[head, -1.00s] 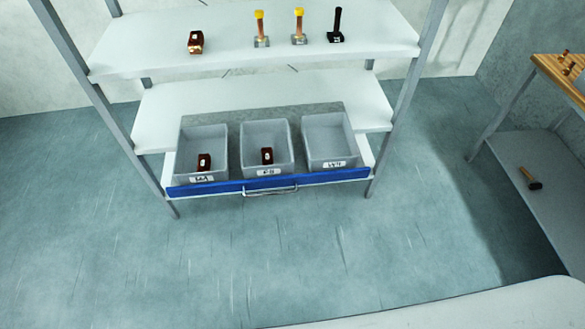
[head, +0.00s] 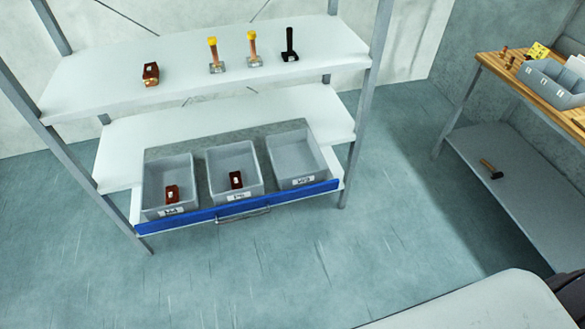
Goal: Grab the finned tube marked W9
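I cannot read a W9 mark on any tube. On the upper shelf stand two upright copper-coloured tubes with yellow tops and square bases, a left one (head: 214,56) and a right one (head: 253,48). A black upright piece (head: 290,45) stands to their right. A red-brown block (head: 151,74) with a pale label sits to their left. Similar red-brown blocks lie in the left bin (head: 172,193) and the middle bin (head: 236,180). The right bin (head: 297,157) looks empty; its label is too small to read surely. Neither gripper is in view.
The bins sit in a blue-fronted pull-out drawer (head: 240,208) of the white shelf rack (head: 110,95). Floor between is clear.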

